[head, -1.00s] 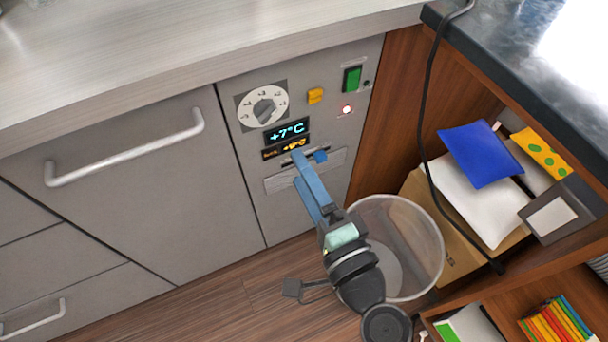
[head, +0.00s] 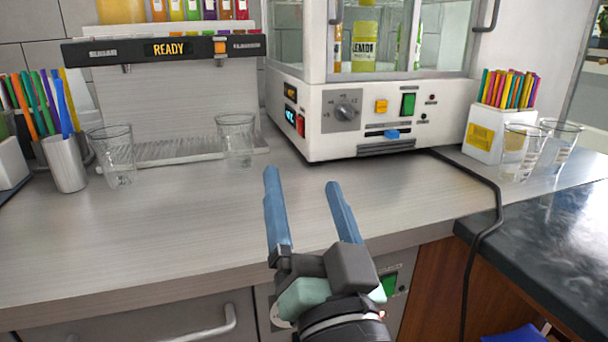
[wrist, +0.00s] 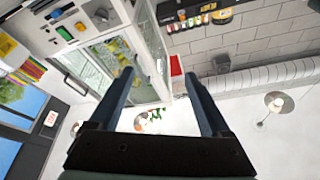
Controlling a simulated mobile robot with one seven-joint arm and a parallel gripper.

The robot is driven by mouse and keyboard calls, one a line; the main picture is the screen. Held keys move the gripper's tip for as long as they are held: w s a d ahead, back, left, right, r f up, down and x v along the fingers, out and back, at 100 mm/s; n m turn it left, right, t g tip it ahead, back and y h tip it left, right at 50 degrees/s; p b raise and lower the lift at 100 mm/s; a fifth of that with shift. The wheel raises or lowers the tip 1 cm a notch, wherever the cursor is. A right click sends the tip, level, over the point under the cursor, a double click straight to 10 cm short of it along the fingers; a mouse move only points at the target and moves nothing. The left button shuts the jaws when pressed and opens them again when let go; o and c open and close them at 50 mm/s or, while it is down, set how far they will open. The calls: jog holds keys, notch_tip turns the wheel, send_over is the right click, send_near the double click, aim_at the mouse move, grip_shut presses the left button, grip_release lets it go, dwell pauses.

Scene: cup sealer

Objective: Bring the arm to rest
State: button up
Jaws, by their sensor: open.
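My gripper (head: 305,188) is open and empty, its two blue fingers apart, in the lower middle of the head view. It appears in front of the counter (head: 225,215), with the fingers pointing up the picture. In the wrist view my gripper (wrist: 158,78) also shows both fingers spread, with nothing between them but the room beyond.
A white glass-fronted cabinet (head: 455,120) stands on the counter behind my gripper. A dispenser (head: 165,95) marked READY stands left. Clear cups (head: 117,155) and a straw holder (head: 65,165) are at left. More cups (head: 518,150) and a black cable (head: 490,215) are at right.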

jog(key=s+r+n+t+h, duration=0.1)
jog(key=s+r+t+h, duration=0.3)
jog(key=r, duration=0.6)
jog(key=s+r+n+t, duration=0.2)
jog(key=s+r, duration=0.3)
jog(key=r, duration=0.4)
notch_tip(320, 180, up, 26)
jog(key=p, duration=2.6)
jog(key=shift+a+r, duration=0.2)
jog(key=shift+a, duration=0.05)
